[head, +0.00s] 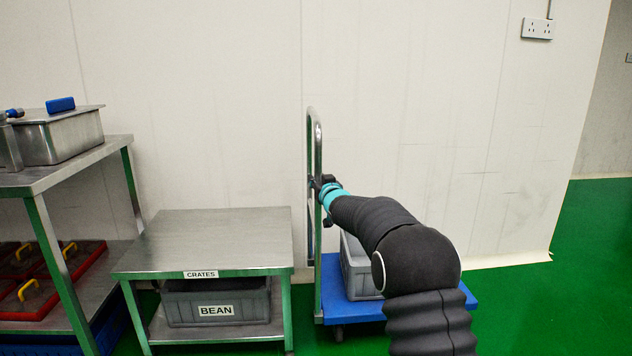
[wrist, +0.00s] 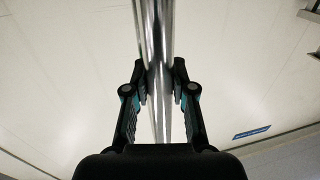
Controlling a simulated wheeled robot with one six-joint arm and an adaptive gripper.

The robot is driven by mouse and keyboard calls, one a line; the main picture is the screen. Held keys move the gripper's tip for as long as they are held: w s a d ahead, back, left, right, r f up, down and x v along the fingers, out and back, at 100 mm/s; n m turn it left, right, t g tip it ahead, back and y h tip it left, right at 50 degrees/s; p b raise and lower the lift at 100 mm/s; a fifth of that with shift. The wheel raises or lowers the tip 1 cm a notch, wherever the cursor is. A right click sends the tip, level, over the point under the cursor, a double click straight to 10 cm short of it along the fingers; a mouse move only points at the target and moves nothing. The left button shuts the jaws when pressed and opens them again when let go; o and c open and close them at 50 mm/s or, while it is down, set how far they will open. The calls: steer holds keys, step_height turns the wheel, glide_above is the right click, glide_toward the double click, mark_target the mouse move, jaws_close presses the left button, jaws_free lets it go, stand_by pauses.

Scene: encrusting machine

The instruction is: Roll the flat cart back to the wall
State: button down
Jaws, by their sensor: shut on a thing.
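The flat cart has a blue deck (head: 456,299) and an upright metal handle (head: 312,150) at its left end. It stands near the white wall, right of the steel table. A grey crate (head: 353,268) sits on the deck, partly hidden behind my arm. My gripper (head: 318,186) is at the handle, about halfway up. In the wrist view, my gripper (wrist: 160,85) has its fingers on both sides of the shiny handle tube (wrist: 158,35) and is shut on it. Much of the deck is hidden by my arm.
A low steel table labelled CRATES (head: 215,235) stands close left of the cart, with a grey BEAN crate (head: 217,303) on its lower shelf. A taller steel table (head: 65,170) is further left. The white wall (head: 430,110) is behind. Green floor (head: 590,260) is clear at right.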

steer(key=shift+w+r, duration=0.15)
steer(key=c, duration=0.9)
jaws_free()
steer(key=shift+w+d, duration=0.1)
steer(key=shift+d, duration=0.1)
steer(key=shift+c, duration=0.2)
steer(key=shift+a, duration=0.2)
steer(key=v, duration=1.2)
